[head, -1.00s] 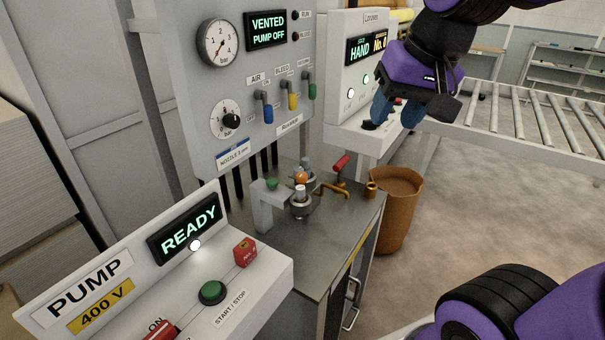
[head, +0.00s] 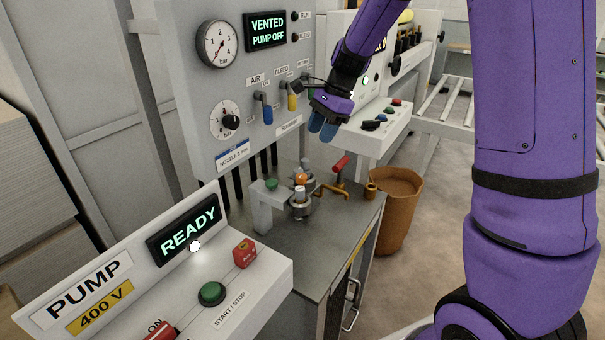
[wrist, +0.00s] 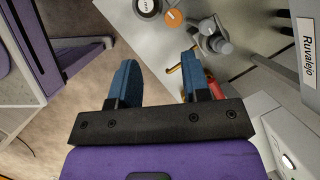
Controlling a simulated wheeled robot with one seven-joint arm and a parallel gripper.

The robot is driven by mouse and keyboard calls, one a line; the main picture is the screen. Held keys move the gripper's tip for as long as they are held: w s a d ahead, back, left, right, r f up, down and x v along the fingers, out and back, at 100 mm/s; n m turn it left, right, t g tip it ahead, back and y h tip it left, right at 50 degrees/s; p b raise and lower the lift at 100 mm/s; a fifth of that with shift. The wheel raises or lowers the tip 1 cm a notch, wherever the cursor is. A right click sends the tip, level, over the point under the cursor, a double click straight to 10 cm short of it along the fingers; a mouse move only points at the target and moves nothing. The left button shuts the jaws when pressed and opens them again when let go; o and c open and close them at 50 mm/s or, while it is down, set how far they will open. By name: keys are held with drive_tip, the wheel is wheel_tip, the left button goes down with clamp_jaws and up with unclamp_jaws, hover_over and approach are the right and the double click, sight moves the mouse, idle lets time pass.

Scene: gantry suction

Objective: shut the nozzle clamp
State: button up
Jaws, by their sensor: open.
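The nozzle clamp, with a red handle (head: 340,162) and a brass arm (head: 328,190), stands on the steel bench top beside the nozzle fixture (head: 300,204). The handle points up at a slant. My gripper (head: 322,131) is open and empty, above the bench, in front of the valve panel and a little above the red handle. In the wrist view, the open blue fingers (wrist: 160,72) show with the red handle (wrist: 211,84) partly hidden behind the right finger. Nothing touches the clamp that I can see.
The valve panel (head: 236,105) with blue and yellow levers stands close behind my gripper. A white control box (head: 372,128) is to its right. A brown bin (head: 396,190) stands beside the bench (head: 335,240). The pump console (head: 250,283) is at the front left.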

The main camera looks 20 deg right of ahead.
drive_tip(key=m, duration=0.2)
approach(301, 175)
drive_tip(key=x, duration=0.9)
drive_tip(key=shift+s+f, duration=0.15)
drive_tip(key=c, duration=0.6)
